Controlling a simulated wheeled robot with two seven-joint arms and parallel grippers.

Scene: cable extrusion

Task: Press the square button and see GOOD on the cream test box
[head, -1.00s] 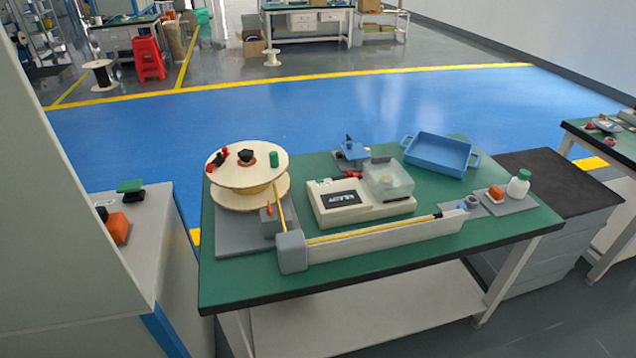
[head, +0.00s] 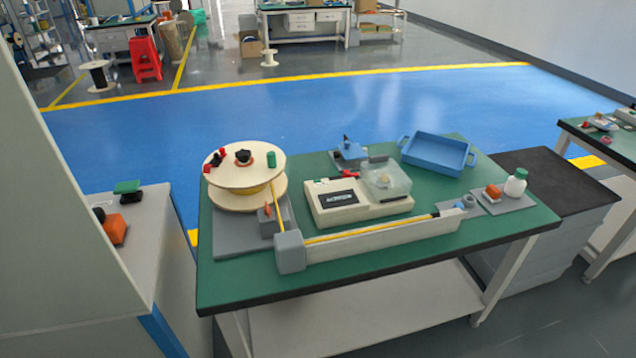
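The cream test box (head: 350,211) sits in the middle of the green table. Its small dark display (head: 339,198) carries pale text, too blurred to read. A clear cover (head: 388,179) stands at the box's right side, with something small and pale inside. A dark slot or strip (head: 394,198) lies in front of the cover. The square button cannot be told apart at this size. Neither of my grippers is in view.
A cable spool (head: 244,168) stands left on the green table (head: 240,287). A long cream trough (head: 375,236) with yellow cable runs along the front. A blue tray (head: 437,154) is behind right; a white bottle with green cap (head: 516,183) is at the right.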

